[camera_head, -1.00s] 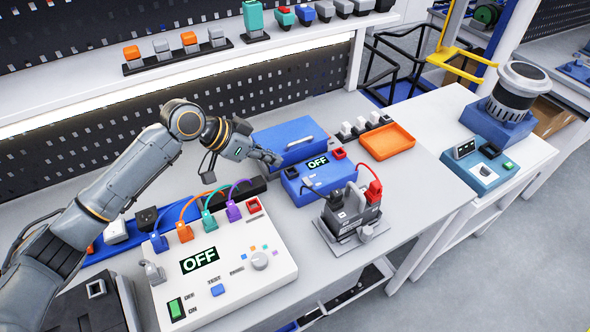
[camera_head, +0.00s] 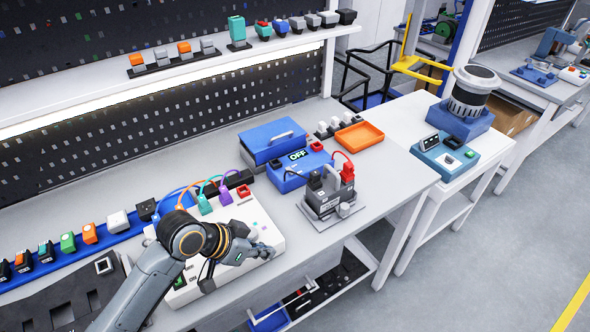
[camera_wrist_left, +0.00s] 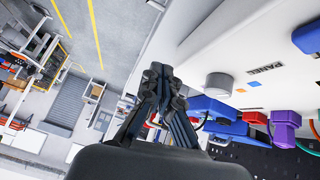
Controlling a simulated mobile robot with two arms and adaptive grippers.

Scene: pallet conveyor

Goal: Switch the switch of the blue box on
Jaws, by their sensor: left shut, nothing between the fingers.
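The blue box (camera_head: 290,182) lies flat on the table, right of the white control box. Its small display (camera_head: 298,155) reads OFF, and a red part (camera_head: 316,146) sits beside the display on its top. A dark battery-like unit with red and black leads (camera_head: 328,195) stands in front of it and hides part of it. My left gripper (camera_head: 264,251) is shut and empty over the front right of the white control box (camera_head: 262,222), apart from the blue box. In the left wrist view, the shut fingertips (camera_wrist_left: 160,74) are beside a grey knob (camera_wrist_left: 218,85). My right gripper is not in view.
A second blue box with a handle (camera_head: 262,150) stands behind. An orange tray (camera_head: 360,136) is at the back right. Plugs and coloured cables crowd the white box's rear edge. The table right of the battery unit is clear.

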